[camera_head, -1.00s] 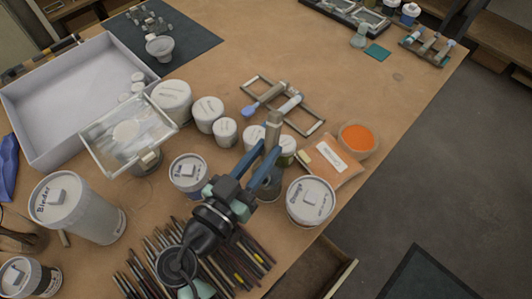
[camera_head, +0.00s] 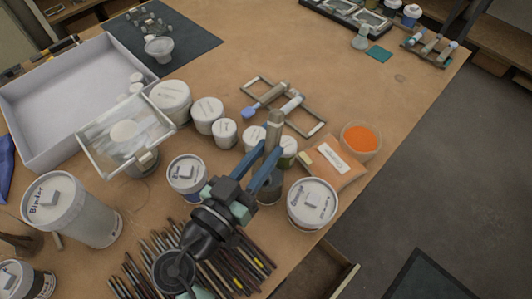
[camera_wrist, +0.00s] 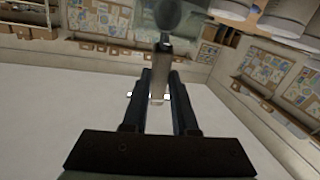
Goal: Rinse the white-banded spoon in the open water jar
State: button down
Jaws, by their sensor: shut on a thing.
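My gripper (camera_head: 268,150), with blue fingers, is shut on a beige-handled tool, which I take to be the spoon (camera_head: 274,123). Its handle end rises above the fingertips in the head view, and its lower part is hidden by my gripper. In the wrist view the spoon (camera_wrist: 159,75) sits between the two fingers. I cannot make out the white band. A dark glass jar (camera_head: 270,190), possibly the open water jar, stands directly below and behind my fingers. My gripper covers most of it, so I cannot tell whether the spoon is inside it.
Lidded jars stand close by: Orange (camera_head: 312,204) at right, Blue (camera_head: 187,174) at left, Binder (camera_head: 72,208) farther left. Behind them is a rack (camera_head: 315,126) with two more tools. An orange packet (camera_head: 330,165) and bowl (camera_head: 361,139) lie right. Brushes (camera_head: 235,258) lie in front.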

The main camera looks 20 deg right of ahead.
aim_at(273, 122)
jog(key=shift+w+d+r+p, duration=0.3)
jog(key=shift+r+p, duration=0.15)
jog(key=shift+r, duration=0.4)
jog(key=shift+w+d+r+p, duration=0.3)
jog(key=shift+r+p, duration=0.2)
jog(key=shift+r, duration=0.35)
jog(key=shift+w+d+r+p, duration=0.2)
jog(key=shift+w+r+p, duration=0.2)
jog(key=shift+r, duration=0.45)
jog(key=shift+r+p, duration=1.3)
jog(key=shift+r, duration=0.95)
